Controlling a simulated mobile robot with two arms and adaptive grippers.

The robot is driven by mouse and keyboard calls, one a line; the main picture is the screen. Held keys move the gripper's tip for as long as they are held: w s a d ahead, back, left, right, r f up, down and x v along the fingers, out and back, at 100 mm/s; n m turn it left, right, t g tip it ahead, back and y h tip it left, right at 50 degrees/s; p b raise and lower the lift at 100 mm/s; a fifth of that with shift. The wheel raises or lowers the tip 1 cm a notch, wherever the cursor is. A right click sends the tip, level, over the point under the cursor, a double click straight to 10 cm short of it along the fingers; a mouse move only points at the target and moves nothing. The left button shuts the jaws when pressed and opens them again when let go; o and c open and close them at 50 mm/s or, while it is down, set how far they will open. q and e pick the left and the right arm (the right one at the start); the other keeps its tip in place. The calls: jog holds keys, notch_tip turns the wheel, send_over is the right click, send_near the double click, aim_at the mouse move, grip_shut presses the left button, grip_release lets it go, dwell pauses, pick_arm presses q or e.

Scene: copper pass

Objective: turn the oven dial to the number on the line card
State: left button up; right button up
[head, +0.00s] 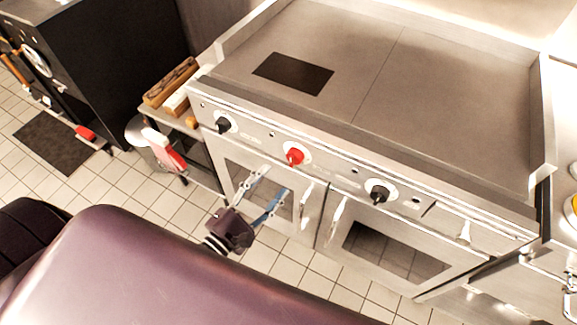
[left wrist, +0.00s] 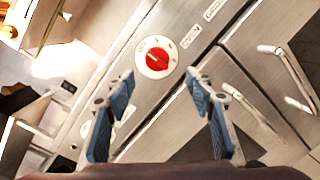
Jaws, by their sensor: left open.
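The red dial (head: 295,156) is on the front panel of the steel range, between two black dials. In the left wrist view the red dial (left wrist: 157,59) sits on a white disc with small markings, near a label that reads OVEN. Its exact setting is too small to read. My left gripper (head: 273,184) is open and empty in front of the oven door, below and left of the red dial. In the left wrist view its blue fingertips (left wrist: 160,80) stand apart, with the dial between and beyond them. I cannot make out a line card. My right gripper is out of view.
Black dials (head: 223,125) and (head: 379,192) flank the red one. Oven door handles (head: 335,219) stick out below the panel. A flat griddle top (head: 440,95) lies above. A side shelf holds wooden blocks (head: 172,82). Tiled floor (head: 190,215) is clear in front.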

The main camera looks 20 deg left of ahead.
aim_at(290, 162)
pick_arm(q)
jog(key=shift+n, duration=0.3)
jog(key=shift+r+p+x, duration=0.15)
jog(key=shift+p+x, duration=0.25)
jog(key=shift+x, duration=1.55)
jog(key=shift+r+p+x, duration=0.1)
jog(key=shift+p+x, duration=0.25)
jog(key=shift+x, duration=1.55)
jog(key=c, duration=1.2)
